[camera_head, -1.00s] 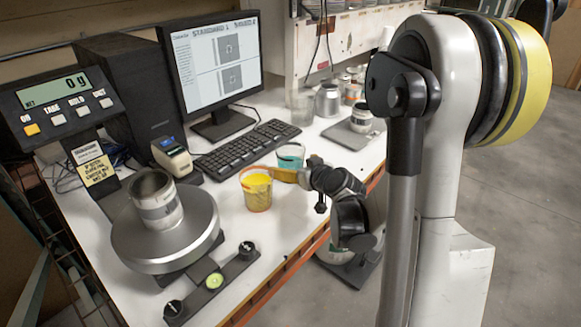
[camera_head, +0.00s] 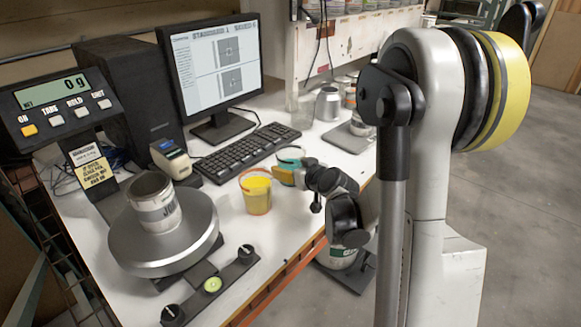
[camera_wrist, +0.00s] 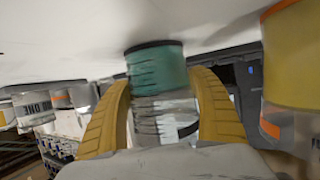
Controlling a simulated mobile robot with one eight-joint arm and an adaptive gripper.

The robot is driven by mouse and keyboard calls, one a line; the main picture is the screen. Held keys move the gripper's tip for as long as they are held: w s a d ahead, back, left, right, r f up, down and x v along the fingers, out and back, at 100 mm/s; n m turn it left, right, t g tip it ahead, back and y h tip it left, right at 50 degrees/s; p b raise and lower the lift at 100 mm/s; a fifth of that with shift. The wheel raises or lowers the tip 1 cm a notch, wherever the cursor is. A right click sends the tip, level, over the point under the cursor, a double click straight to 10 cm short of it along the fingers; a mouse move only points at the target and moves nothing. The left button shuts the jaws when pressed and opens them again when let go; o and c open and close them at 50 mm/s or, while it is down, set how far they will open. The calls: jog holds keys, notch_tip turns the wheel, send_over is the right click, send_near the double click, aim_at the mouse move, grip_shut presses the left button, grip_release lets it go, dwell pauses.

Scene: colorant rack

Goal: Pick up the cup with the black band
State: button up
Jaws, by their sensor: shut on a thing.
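The cup with teal contents (camera_head: 291,154) is on the white table, just right of the yellow cup, in the head view. In the wrist view, which looks upside down, the teal cup (camera_wrist: 157,75) stands between my two yellow fingers, and a dark band shows near its clear rim end. My gripper (camera_head: 284,177) is shut on this cup from the near side. I cannot tell whether its base is clear of the table. The yellow cup (camera_head: 256,192) has an orange band and stands close to the left of my fingers; it also shows in the wrist view (camera_wrist: 290,60).
A keyboard (camera_head: 245,152) lies behind the cups, with a monitor (camera_head: 217,70) beyond. A scale (camera_head: 165,238) bearing a grey can (camera_head: 156,205) stands at the left. Metal cans (camera_head: 327,104) stand at the back right. The table's front edge is close to my arm.

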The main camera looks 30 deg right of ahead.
aim_at(285, 153)
jog(key=shift+r, duration=0.1)
jog(key=shift+r+p, duration=0.65)
jog(key=shift+r, duration=0.4)
jog(key=shift+r+p, duration=0.55)
jog(key=shift+r, duration=0.4)
jog(key=s+d+r+p, duration=0.4)
jog(key=s+d+r, duration=0.2)
jog(key=s, duration=0.4)
jog(key=shift+r, duration=0.4)
